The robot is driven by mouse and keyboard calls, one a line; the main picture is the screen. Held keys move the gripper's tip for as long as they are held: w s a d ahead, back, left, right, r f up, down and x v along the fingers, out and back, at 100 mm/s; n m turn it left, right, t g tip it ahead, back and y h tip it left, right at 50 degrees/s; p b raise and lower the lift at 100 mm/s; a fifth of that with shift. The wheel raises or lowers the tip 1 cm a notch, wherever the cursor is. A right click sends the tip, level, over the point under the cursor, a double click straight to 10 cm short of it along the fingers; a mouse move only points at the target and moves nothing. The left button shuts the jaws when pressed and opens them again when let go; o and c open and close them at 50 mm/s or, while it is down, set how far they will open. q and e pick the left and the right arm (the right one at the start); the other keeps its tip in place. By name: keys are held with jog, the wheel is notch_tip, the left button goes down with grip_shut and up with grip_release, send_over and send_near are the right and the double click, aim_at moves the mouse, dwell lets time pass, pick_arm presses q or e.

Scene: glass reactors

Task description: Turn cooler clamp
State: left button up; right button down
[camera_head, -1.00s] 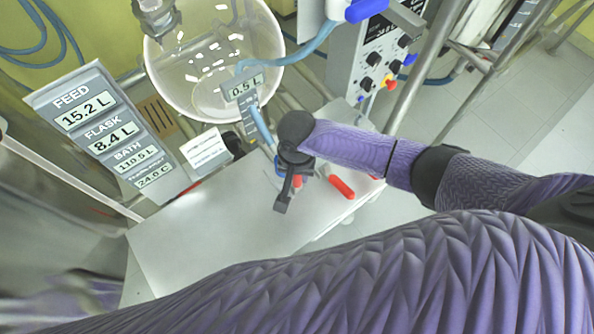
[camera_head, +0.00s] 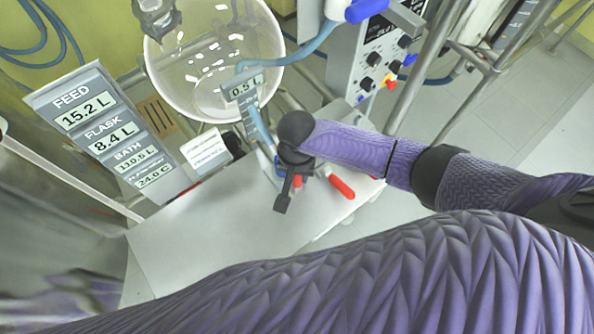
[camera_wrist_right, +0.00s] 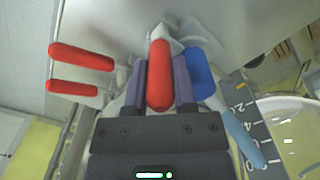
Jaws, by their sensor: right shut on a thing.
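My right gripper (camera_head: 288,178) reaches in from the right over the pale bench. In the right wrist view the gripper (camera_wrist_right: 161,84) has its fingers shut on a red handle (camera_wrist_right: 158,62), one finger on each side. This handle joins a pale fitting behind it. Which handle belongs to the cooler clamp is not labelled. Two more red handles (camera_wrist_right: 82,57) stick out on the left of that view, apart from the fingers. A red handle also shows right of the gripper in the head view (camera_head: 341,187). My left gripper is not in view.
A blue handle (camera_wrist_right: 199,75) stands close right of the gripper, near a graduated vessel (camera_wrist_right: 250,115). A glass flask (camera_head: 215,55) is behind the gripper. A display panel (camera_head: 100,130) stands left. The bench (camera_head: 200,245) is clear in front.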

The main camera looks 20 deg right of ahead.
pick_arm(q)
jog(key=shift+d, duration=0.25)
